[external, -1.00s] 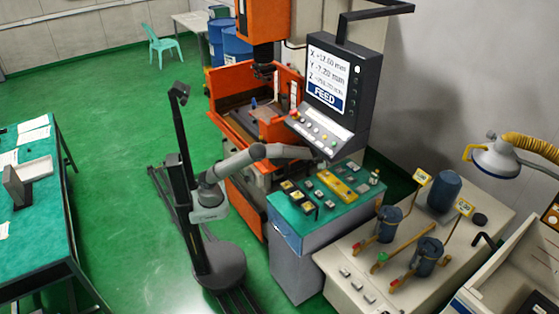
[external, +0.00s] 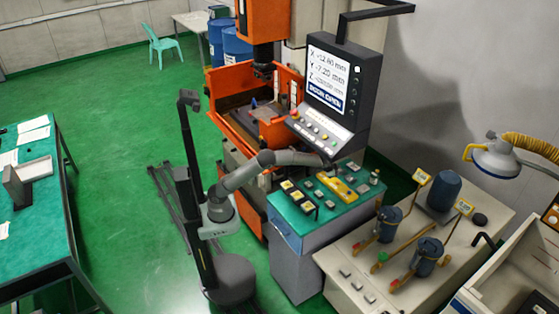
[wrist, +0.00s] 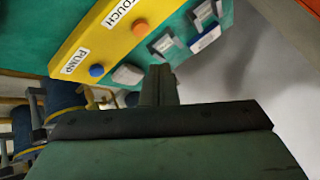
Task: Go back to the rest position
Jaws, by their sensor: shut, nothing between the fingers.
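My gripper (external: 328,161) is at the end of my arm, just below the lower edge of the machine's control panel (external: 322,128) and above the back of the green-topped cart (external: 290,212). In the wrist view my gripper (wrist: 160,78) shows its fingers together, with nothing between them. A yellow panel (wrist: 103,42) labelled TOUCH and PUMP, with orange and blue buttons, lies beyond the fingers to the left. The fingers appear apart from it, though their height above it is hard to judge.
The orange machine (external: 230,130) stands behind my arm. A green table (external: 40,235) stands at far left.

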